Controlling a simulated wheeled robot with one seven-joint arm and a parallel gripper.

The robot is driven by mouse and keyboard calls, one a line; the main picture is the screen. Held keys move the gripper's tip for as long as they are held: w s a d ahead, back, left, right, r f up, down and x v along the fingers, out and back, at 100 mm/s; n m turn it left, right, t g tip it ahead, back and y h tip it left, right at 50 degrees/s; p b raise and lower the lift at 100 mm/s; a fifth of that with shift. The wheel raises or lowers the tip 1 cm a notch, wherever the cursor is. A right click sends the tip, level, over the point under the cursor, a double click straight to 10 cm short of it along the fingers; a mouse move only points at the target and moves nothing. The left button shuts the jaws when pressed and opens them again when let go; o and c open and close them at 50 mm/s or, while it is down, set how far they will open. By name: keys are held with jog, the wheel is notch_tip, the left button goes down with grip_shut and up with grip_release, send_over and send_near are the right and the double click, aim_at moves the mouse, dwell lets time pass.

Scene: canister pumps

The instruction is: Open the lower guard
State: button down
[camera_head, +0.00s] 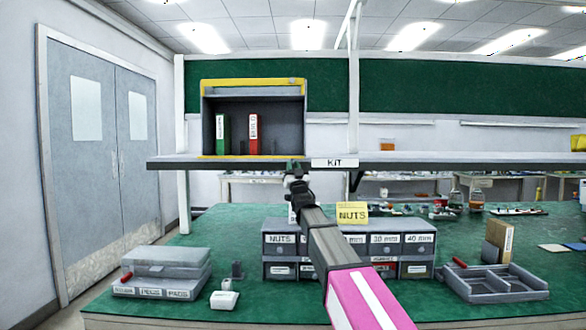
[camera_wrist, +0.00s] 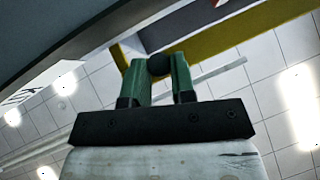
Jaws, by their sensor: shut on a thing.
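A dark open-fronted cabinet (camera_head: 278,120) stands on the shelf, with a yellow bar (camera_head: 230,83) across its top and a yellow strip (camera_head: 232,157) along its lower front edge. Which part is the lower guard is not clear from the head view. My gripper (camera_head: 294,168) is at the shelf's front edge, just below the cabinet's lower right corner. In the wrist view my gripper (camera_wrist: 159,66) has its green fingers closed around a dark round knob (camera_wrist: 158,65). A yellow panel (camera_wrist: 222,38) lies just beyond the knob.
The shelf (camera_head: 430,160) carries a KIT label (camera_head: 334,163) right beside my gripper. A green binder (camera_head: 222,134) and a red binder (camera_head: 253,134) stand in the cabinet. Below are drawers (camera_head: 280,250), a grey case (camera_head: 165,262) and a tray (camera_head: 495,283).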

jog(key=c, duration=0.9)
grip_release()
jog(key=shift+c, duration=0.2)
notch_tip(320, 180, up, 4)
jog(key=shift+r, duration=0.25)
jog(key=s+a+r, duration=0.6)
jog(key=s+a, duration=0.2)
jog(key=shift+s+r, duration=0.2)
jog(key=shift+r, duration=0.05)
